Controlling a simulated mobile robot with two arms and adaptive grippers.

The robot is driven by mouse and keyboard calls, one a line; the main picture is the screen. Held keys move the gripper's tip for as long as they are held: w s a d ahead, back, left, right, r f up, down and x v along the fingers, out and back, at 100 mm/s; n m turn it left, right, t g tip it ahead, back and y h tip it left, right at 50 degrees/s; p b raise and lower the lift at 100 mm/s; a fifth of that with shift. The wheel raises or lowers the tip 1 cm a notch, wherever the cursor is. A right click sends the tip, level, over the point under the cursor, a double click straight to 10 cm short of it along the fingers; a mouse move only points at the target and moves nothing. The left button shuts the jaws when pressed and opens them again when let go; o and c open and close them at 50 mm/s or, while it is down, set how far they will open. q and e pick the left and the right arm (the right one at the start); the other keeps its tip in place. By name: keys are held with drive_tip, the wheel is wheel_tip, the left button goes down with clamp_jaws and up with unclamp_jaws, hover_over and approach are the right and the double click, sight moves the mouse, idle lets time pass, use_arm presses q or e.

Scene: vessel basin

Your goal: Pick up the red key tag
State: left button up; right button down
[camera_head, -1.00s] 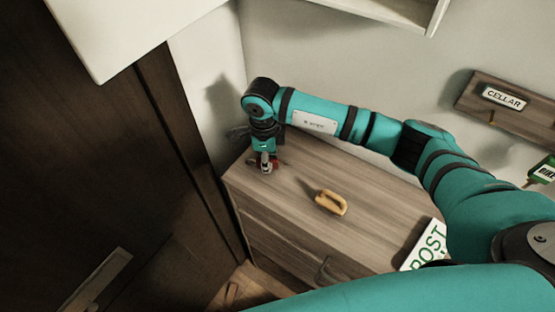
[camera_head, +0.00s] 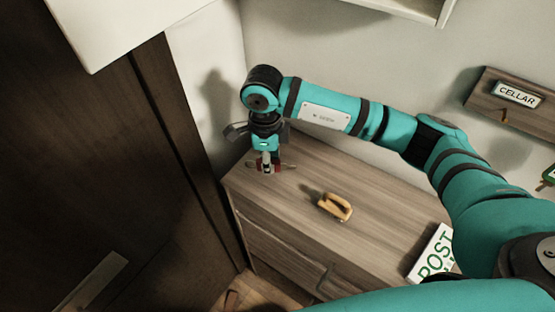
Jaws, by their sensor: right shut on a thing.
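The red key tag (camera_head: 281,165) shows as small dark red bits at the fingertips of my right gripper (camera_head: 266,167). My right gripper points down over the left end of the wooden dresser top (camera_head: 300,200) and is shut on the tag. The fingers hide most of the tag. I cannot tell whether the tag touches the dresser top or hangs just above it. My left gripper is not in view.
A yellow-orange handle-shaped object (camera_head: 335,206) lies mid-dresser. A white POST sign (camera_head: 435,253) is at its right end. A CELLAR board (camera_head: 517,95) with a hook is on the wall. A dark door (camera_head: 110,180) stands left.

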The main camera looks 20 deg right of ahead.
drive_tip(key=s+a+r+b, duration=0.1)
drive_tip(key=s+b, duration=0.3)
drive_tip(key=s, duration=0.9)
drive_tip(key=shift+s+a+r, duration=0.2)
drive_tip(key=shift+a, duration=0.55)
